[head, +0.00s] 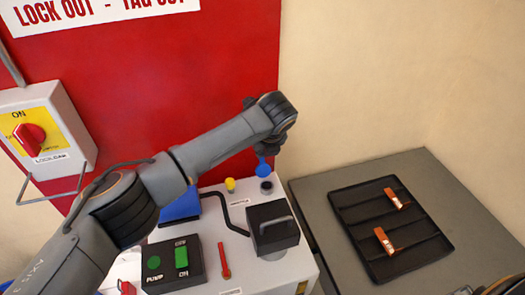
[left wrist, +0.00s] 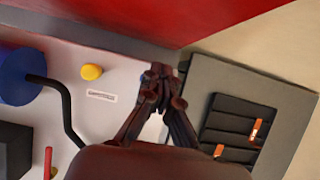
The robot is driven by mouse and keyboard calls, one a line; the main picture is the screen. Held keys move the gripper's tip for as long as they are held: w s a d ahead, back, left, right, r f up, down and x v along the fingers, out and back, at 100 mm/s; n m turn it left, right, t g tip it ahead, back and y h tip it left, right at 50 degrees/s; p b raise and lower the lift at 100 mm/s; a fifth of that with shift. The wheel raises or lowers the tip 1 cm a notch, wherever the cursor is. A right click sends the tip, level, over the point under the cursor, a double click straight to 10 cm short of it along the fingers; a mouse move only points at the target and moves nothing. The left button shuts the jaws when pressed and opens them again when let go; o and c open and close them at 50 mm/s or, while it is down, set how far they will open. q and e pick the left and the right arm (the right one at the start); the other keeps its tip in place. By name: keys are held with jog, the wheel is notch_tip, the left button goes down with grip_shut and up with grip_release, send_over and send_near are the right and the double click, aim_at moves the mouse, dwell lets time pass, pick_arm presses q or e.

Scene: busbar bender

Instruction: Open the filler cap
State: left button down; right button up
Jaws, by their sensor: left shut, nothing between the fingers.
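The blue filler cap (head: 263,169) shows in the head view just below my left gripper (head: 268,149), at the machine's back right corner. It stands above a short black filler neck (head: 266,187), and its face looks tilted up. My left gripper's fingers are together with nothing between them, close to the cap; I cannot tell whether they touch it. In the left wrist view the closed fingertips (left wrist: 160,76) hide most of the cap and neck. A dark part at the lower right corner of the head view looks like my right arm; its fingers are not clear.
A yellow knob (head: 230,184), a black block with a handle (head: 272,228), a red lever (head: 224,260) and a pump button box (head: 172,265) are on the machine top. A black tray (head: 388,262) with two orange-red pieces lies on the grey table right. A red panel stands behind.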

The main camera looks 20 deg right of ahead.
pick_arm(q)
jog(key=shift+w+a+r, duration=0.1)
jog(key=shift+a+r, duration=0.05)
jog(key=shift+r, duration=0.4)
jog(key=v, duration=1.1)
jog(key=shift+s+f, duration=0.15)
jog(key=shift+s, duration=0.15)
